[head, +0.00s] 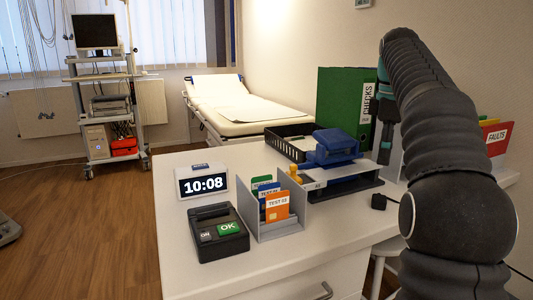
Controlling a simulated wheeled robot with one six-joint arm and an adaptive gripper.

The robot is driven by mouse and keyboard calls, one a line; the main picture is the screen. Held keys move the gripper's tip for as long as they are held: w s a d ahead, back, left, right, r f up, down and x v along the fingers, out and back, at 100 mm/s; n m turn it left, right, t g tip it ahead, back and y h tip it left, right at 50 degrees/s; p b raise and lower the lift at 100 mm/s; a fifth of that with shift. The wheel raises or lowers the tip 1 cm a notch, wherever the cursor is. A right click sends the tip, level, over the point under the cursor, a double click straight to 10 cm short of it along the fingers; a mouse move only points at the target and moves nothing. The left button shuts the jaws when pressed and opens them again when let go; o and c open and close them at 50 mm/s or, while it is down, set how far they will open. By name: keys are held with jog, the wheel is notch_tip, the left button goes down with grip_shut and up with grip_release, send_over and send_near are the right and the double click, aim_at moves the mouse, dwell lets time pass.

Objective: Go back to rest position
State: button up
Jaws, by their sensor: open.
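My arm rises on the right side of the head view and bends over at the top. My gripper (384,152) hangs down at the far side of the arm, in front of the green binder (342,98) marked CHECKS. It is open, with nothing seen in it, and is partly hidden by the arm.
The white desk (180,255) holds a clock (203,184) reading 10:08, a black device (218,232) with ON and OK buttons, and a grey card holder (290,220) with several test cards. A blue hole punch (333,146) sits on a tray stack (345,185). A red FAULTS folder (497,137) stands behind my arm.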

jog(key=s+a+f+m+t, duration=0.1)
jog(key=s+a+f+m, duration=0.2)
jog(key=s+a, duration=0.25)
jog(key=s+a+f+m+t, duration=0.2)
jog(key=s+a+f+m, duration=0.1)
jog(key=s+a, duration=0.3)
jog(key=s+a+f+m+t, duration=0.1)
jog(key=s+a+f+m, duration=0.1)
jog(key=s+f, duration=0.6)
jog(key=s+a+f+m+t, duration=0.1)
jog(key=s+a+f+m, duration=0.1)
jog(key=s+f+m, duration=0.2)
jog(key=s+f, duration=0.3)
jog(key=f, duration=0.1)
jog(key=shift+s+f, duration=0.2)
jog(key=shift+s, duration=0.15)
